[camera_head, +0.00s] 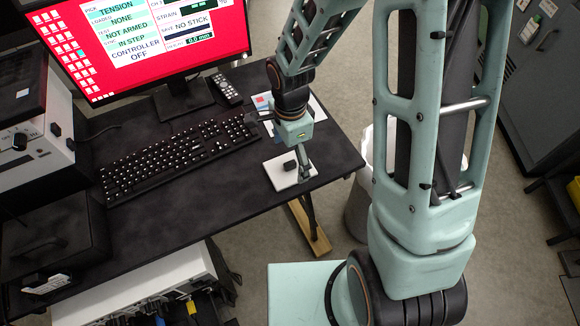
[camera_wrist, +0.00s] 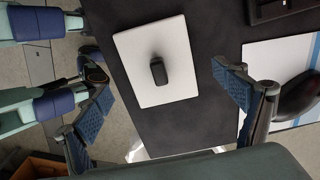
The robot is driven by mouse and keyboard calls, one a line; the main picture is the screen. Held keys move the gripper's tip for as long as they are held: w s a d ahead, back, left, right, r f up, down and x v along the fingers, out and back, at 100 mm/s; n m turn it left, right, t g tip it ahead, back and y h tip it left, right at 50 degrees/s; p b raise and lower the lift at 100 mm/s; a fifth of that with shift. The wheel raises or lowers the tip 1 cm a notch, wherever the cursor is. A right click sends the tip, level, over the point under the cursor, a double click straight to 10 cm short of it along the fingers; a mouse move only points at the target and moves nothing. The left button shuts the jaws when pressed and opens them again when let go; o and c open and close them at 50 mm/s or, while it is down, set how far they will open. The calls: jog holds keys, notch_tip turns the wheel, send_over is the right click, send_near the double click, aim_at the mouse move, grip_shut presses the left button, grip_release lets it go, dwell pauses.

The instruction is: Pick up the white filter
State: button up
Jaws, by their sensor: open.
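A flat white square (camera_head: 276,176) lies on the dark desk near its front right edge; it is the only plain white flat piece I see that could be the white filter. A small black rounded block (camera_head: 289,167) sits on it. In the wrist view the white square (camera_wrist: 137,48) lies between and beyond my fingers, with the black block (camera_wrist: 158,72) near its middle. My gripper (camera_wrist: 162,100) is open and empty, with blue-padded fingers wide apart. In the head view my gripper (camera_head: 303,160) is above the square's right side, partly hidden by my wrist.
A keyboard (camera_head: 178,158) lies left of the square, with a monitor (camera_head: 140,45) and a remote-like device (camera_head: 226,89) behind. A dark mouse (camera_wrist: 300,96) rests on a white-and-blue sheet (camera_wrist: 262,60) beside my right finger. A white bin (camera_head: 362,190) stands off the desk's right edge.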

aim_at(290, 167)
jog(key=shift+f, duration=1.4)
jog(key=shift+s, duration=0.1)
jog(key=c, duration=1.2)
